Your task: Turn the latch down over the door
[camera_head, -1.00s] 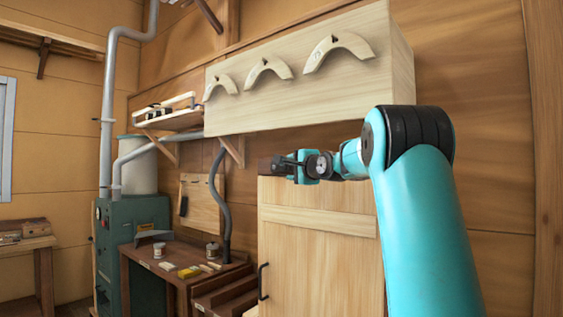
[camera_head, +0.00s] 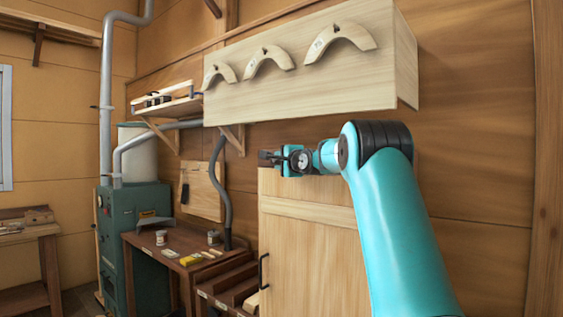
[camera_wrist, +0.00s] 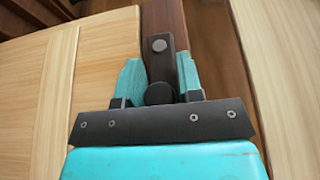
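In the head view the dark latch (camera_head: 264,155) shows at the top left corner of the pale wooden door (camera_head: 310,255). My gripper (camera_head: 275,162) is at the latch, by the top edge of the door. In the wrist view the two teal fingers (camera_wrist: 162,78) lie along both sides of the latch with no clear gap. A dark round part between them hides some of the latch's near end.
A black door handle (camera_head: 263,271) is at the door's left edge. A brown workbench (camera_head: 165,250) and a green machine (camera_head: 125,215) stand to the left.

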